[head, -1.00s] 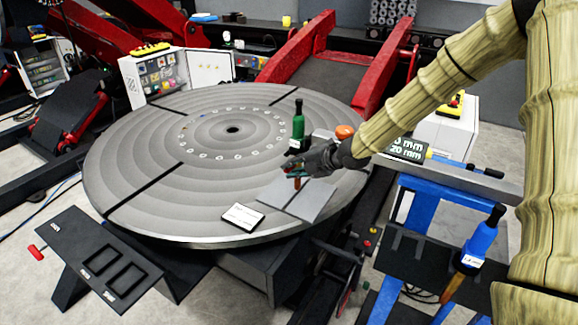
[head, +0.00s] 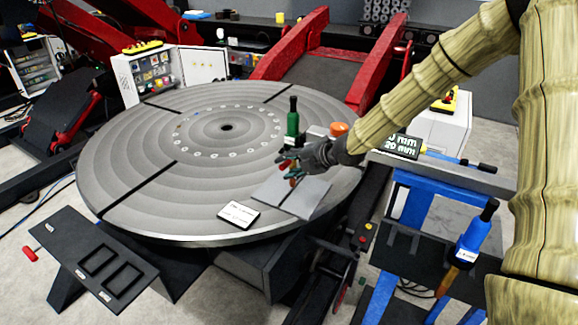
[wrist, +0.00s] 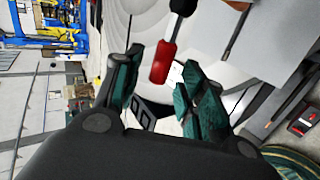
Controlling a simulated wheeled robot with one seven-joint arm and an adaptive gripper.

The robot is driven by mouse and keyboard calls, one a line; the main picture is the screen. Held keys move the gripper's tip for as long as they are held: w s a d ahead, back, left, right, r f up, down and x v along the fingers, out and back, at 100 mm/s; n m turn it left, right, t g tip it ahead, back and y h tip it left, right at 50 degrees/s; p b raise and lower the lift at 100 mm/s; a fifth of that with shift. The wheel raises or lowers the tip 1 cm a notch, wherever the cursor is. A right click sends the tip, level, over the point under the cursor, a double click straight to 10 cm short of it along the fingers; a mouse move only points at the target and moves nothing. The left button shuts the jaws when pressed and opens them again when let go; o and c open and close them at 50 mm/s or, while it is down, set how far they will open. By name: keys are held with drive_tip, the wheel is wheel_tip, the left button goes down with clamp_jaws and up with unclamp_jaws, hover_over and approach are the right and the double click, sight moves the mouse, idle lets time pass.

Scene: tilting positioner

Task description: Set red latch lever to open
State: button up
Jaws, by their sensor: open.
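A small red handle (head: 29,253) sticks out from the left edge of a dark stand in the head view, far from my gripper. My gripper (head: 286,165) is open over the near right part of the round grey turntable (head: 130,150). A small red piece (head: 292,182) shows just below its fingers. In the wrist view, a red grip with a black end (wrist: 163,62) appears between the spread fingers of my gripper (wrist: 160,88). I cannot tell whether the fingers touch it, nor which red part is the latch lever. My fingers partly hide this area.
A green bottle-shaped tool (head: 292,118) stands close behind my gripper. An orange round knob (head: 339,128) is to its right. A white label plate (head: 238,216) lies near the turntable's front edge. A blue-handled tool (head: 478,235) hangs at right. The turntable's left side is clear.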

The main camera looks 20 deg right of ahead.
drive_tip(key=v, duration=1.1)
drive_tip(key=shift+s+d+r, duration=0.15)
drive_tip(key=shift+s, duration=0.15)
idle(0.4)
